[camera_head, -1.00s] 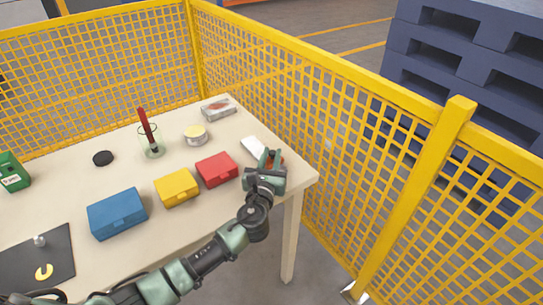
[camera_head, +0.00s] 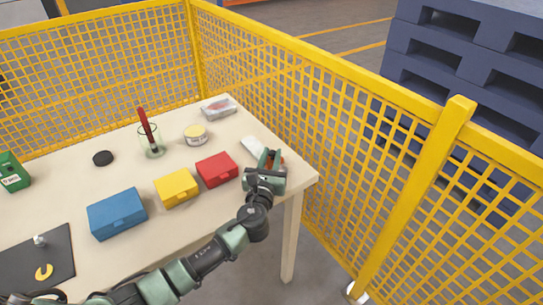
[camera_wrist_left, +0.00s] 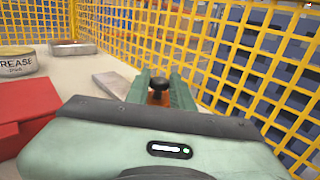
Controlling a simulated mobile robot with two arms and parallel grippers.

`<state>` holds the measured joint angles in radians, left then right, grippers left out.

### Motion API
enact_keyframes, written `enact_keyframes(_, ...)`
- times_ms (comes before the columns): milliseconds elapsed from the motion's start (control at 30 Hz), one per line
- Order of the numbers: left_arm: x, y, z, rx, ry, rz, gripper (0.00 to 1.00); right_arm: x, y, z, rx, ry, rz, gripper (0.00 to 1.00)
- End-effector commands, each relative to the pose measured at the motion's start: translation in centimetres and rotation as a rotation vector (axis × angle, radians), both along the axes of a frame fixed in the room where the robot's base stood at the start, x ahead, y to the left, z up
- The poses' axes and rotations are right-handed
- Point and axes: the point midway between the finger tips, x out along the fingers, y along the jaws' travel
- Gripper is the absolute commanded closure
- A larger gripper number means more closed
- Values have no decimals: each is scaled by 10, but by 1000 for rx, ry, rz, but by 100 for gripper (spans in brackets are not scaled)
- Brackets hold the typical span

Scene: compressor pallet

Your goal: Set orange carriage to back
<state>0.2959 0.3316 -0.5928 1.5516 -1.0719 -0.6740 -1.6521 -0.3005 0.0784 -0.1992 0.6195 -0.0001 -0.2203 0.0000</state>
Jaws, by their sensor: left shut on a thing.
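My left gripper (camera_head: 270,160) is at the right end of the table, over a pale rail-like bar (camera_head: 252,147). A small patch of the orange carriage (camera_head: 282,161) shows beside the fingers; the gripper hides most of it. In the left wrist view the two green fingers (camera_wrist_left: 160,90) are shut on a dark round knob (camera_wrist_left: 159,84), apparently the carriage's. The pale bar (camera_wrist_left: 112,84) reaches out to the left of the fingers there. My right gripper is not in view.
A red box (camera_head: 217,169), yellow box (camera_head: 177,188) and blue box (camera_head: 117,213) stand left of the gripper. Yellow mesh fence (camera_head: 330,130) runs close along the table's right side.

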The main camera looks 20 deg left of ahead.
Motion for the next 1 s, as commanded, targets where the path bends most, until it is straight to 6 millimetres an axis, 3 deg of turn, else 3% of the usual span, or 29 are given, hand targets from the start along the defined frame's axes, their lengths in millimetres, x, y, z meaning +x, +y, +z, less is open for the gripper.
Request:
enact_keyframes(233, 3, 3, -1, 2, 0, 0, 100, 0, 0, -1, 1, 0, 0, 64)
enact_keyframes(500, 27, 35, 0, 2, -1, 2, 100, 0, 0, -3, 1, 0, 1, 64)
enact_keyframes(767, 28, 36, 0, 0, 0, 1, 100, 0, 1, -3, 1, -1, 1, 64)
enact_keyframes(800, 28, 36, 0, 0, 0, 1, 69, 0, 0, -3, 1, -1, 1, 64)
enact_keyframes(833, 28, 36, 0, 0, 0, 1, 60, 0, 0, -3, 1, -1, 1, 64)
enact_keyframes(1000, 27, 35, 0, 0, 0, 1, 57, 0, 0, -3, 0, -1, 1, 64)
